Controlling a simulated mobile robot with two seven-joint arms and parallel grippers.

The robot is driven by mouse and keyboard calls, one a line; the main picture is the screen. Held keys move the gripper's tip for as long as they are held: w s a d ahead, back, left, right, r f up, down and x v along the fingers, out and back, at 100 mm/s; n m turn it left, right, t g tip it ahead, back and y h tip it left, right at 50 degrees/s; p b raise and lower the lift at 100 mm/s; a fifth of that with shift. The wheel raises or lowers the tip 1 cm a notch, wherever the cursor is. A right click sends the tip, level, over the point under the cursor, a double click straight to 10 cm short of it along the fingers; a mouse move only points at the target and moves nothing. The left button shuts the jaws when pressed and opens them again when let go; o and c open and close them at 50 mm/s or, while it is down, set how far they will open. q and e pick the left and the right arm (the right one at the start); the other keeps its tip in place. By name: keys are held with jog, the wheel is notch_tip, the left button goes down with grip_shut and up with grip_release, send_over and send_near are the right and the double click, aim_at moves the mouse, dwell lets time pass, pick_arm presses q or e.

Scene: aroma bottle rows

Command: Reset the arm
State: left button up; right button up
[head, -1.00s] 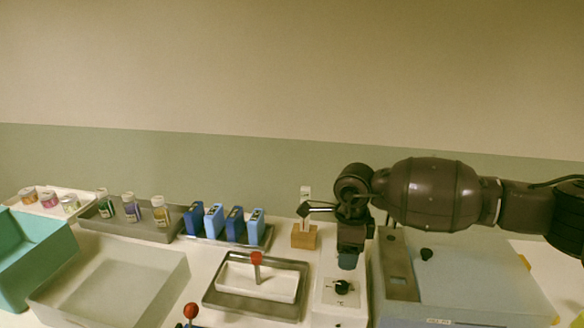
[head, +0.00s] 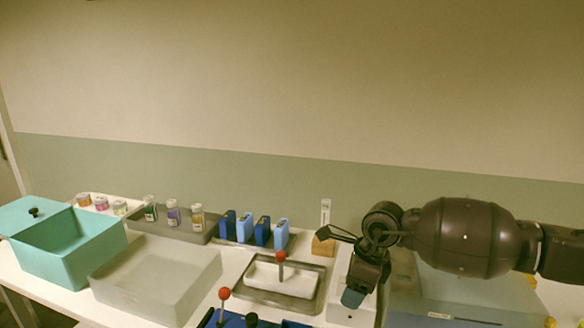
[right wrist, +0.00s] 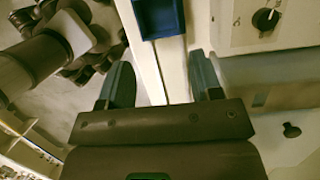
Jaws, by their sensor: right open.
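My right arm reaches in from the right in the head view. Its gripper (head: 352,298) points down and tilts slightly, in front of a small white device (head: 340,315) that it partly hides. In the right wrist view the two fingers (right wrist: 162,82) stand wide apart with nothing between them, over the pale table edge. The white device's face with a black knob (right wrist: 266,19) shows at the upper right there. My left gripper is in neither view.
A tray holds several blue boxes (head: 262,231); three bottles (head: 172,212) stand left of it. A grey tray (head: 318,275) holds a white block and red-tipped stick. A clear bin (head: 160,285) and teal box (head: 75,265) stand left. A large pale machine (head: 470,295) sits right.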

jog(key=s+a+r+m+t+y, duration=0.2)
jog(key=a+r+m+t+y, duration=0.3)
jog(key=a+r+m+y, duration=0.95)
jog(key=s+d+f+m+t+h, duration=0.1)
jog(key=d+f+m+t+h, duration=1.35)
jog(key=m, duration=1.25)
jog(key=s+d+f+m+g, duration=0.1)
jog(key=s+d+f, duration=0.2)
jog(key=f, duration=0.2)
jog(key=s+d+f+m+g, duration=0.2)
jog(key=s+d+f, duration=0.1)
jog(key=d+f, duration=0.1)
jog(key=s+d+f+m+g+h, duration=0.1)
jog(key=s+d+f+m+g, duration=0.1)
jog(key=f, duration=0.3)
jog(key=shift+s+d+f, duration=0.35)
jog(key=shift+s+d, duration=0.45)
jog(key=shift+s, duration=0.05)
jog(key=s+d+f+m+g+h, duration=0.1)
jog(key=s+d+f, duration=0.1)
jog(key=s+f, duration=0.3)
jog(key=s+d+f+m+g+h, duration=0.1)
jog(key=s+f, duration=0.3)
jog(key=s, duration=0.5)
jog(key=shift+s+d+f+m+g, duration=0.3)
jog(key=shift+d+f+m+g, duration=0.1)
jog(key=shift+d+g, duration=0.35)
